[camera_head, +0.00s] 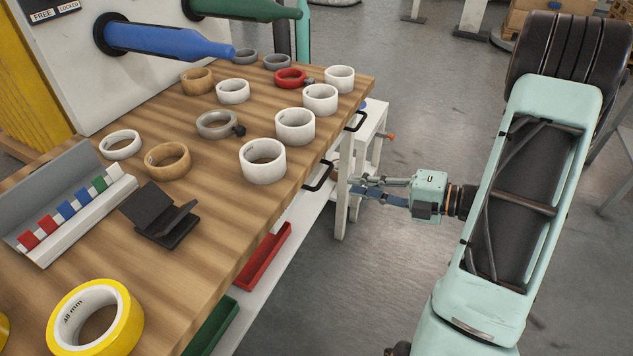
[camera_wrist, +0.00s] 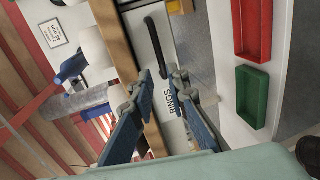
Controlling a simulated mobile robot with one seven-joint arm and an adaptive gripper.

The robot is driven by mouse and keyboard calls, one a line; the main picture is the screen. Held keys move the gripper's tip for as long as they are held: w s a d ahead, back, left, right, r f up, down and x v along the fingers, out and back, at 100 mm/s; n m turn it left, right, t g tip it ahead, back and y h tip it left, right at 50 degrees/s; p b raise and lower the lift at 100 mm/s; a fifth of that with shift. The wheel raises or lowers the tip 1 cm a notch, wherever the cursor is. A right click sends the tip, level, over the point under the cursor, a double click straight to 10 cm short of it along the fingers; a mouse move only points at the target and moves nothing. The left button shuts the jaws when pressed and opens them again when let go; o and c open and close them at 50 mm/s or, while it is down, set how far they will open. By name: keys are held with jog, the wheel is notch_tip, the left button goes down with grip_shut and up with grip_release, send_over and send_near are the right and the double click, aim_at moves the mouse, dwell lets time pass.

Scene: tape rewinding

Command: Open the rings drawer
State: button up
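In the wrist view, a white drawer front (camera_wrist: 139,35) under the wooden edge carries a black bar handle (camera_wrist: 155,46) and a label reading RINGS (camera_wrist: 174,101). In the head view, two black handles show under the table edge, a nearer one (camera_head: 318,176) and a farther one (camera_head: 356,122). I cannot tell for sure which is the rings drawer's. My gripper (camera_head: 354,187) is in front of the table, apart from both handles. In the wrist view its fingers (camera_wrist: 162,74) are parted, with nothing between them, just below the handle. No drawer looks pulled out.
White, grey, red and tan rings stand on the wooden tabletop (camera_head: 215,259), with a yellow tape roll (camera_head: 98,318) and a black holder (camera_head: 160,215). A red bin (camera_head: 264,255) and a green bin (camera_head: 213,327) sit below. The floor (camera_head: 330,300) in front is clear.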

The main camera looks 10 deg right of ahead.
aim_at(323, 179)
jog(key=b+x, duration=0.2)
jog(key=x, duration=0.7)
jog(key=shift+w+a+f+b, duration=0.1)
jog(key=shift+w+a+b, duration=0.05)
jog(key=shift+a+b, duration=0.2)
grip_shut()
jog(key=shift+d, duration=0.1)
jog(key=f+p+v, duration=0.2)
jog(key=p+v, duration=0.3)
jog(key=v, duration=0.7)
jog(key=d+f+p+v, duration=0.1)
jog(key=f+p+v, duration=0.2)
jog(key=v, duration=1)
jog(key=shift+s+p, duration=0.4)
jog(key=shift+p, duration=0.8)
jog(key=shift+f, duration=0.1)
